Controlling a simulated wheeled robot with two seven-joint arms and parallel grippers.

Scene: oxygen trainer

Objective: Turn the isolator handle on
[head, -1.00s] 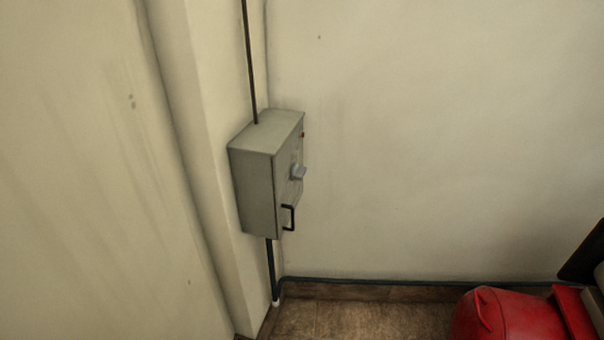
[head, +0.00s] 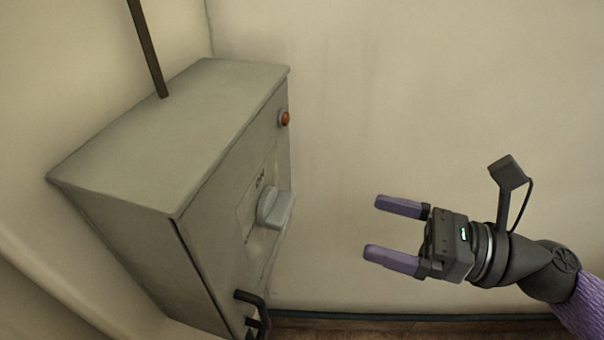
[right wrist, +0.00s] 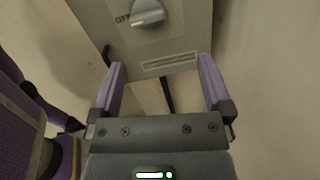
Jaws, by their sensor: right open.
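The grey isolator box (head: 130,150) hangs on the wall at the left of the head view. Its isolator handle (head: 275,209), a light grey rotary knob, sticks out of the front face, with the letters ON above it. In the right wrist view the handle (right wrist: 147,13) shows at the top, with lettering that looks like OFF beside it. My right gripper (head: 382,232) is open and empty, to the right of the handle and apart from it, its fingers pointing left towards the box. My left gripper is not in view.
An orange-red lamp (head: 285,118) sits high on the box front. A black pull handle (head: 254,309) sticks out near its lower edge. A dark conduit (head: 147,50) rises from the box top. The space between gripper and box is clear.

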